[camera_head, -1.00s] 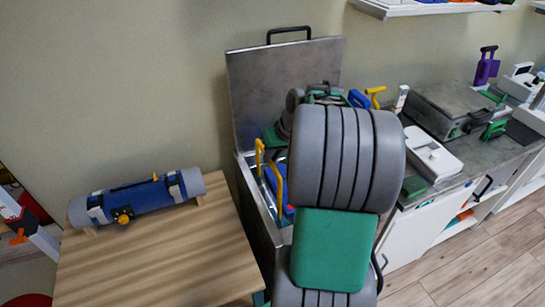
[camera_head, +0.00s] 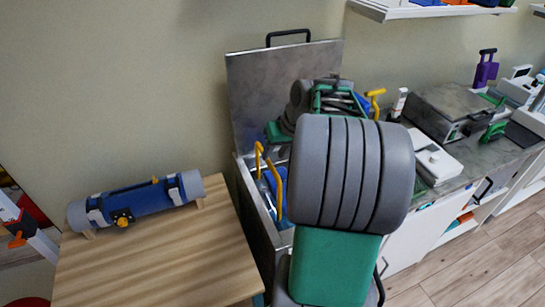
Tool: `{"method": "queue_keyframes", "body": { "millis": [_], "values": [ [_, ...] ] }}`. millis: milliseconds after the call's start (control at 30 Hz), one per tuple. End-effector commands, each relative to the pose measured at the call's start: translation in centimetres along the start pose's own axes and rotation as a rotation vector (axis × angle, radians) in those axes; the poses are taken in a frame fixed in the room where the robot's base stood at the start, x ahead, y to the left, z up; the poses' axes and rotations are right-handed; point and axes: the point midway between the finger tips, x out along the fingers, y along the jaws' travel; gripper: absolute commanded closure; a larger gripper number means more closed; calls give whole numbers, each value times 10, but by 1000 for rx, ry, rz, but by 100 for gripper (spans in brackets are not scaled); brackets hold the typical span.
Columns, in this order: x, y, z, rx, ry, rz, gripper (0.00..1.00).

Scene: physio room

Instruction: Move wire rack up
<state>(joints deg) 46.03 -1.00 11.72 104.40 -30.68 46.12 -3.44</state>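An open metal chest (camera_head: 245,200) stands against the wall, its lid (camera_head: 262,85) tipped up. A yellow handle (camera_head: 272,180) stands at the chest's left side, with blue parts beside it inside. I take these as part of the wire rack, but its wires do not show clearly. Another yellow handle (camera_head: 375,94) shows behind my arm at the right. My green and grey gripper (camera_head: 342,98) is over the back of the chest, partly behind my thick grey arm. Its fingertips are not clear, so I cannot tell whether it holds anything.
A wooden table (camera_head: 150,260) on the left carries a blue and grey cylinder (camera_head: 140,203). A counter (camera_head: 470,155) on the right holds a grey metal device (camera_head: 450,105) and a white scale-like box (camera_head: 435,160). A white shelf (camera_head: 430,8) hangs above.

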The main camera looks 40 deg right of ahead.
Motion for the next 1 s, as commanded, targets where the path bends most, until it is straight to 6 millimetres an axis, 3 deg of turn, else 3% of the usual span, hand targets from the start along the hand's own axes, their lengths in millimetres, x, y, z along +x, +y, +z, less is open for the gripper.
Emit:
{"method": "queue_keyframes", "body": {
  "millis": [100,267,733,867,1000],
  "values": [
    [-25,1,0,0,4,4,64],
    [-46,1,-1,0,4,2,64],
    [-48,7,0,19,2,19,64],
    [-27,27,32,137,-60,62,64],
    [-9,42,87,277,-143,125,64]
  ]
}}
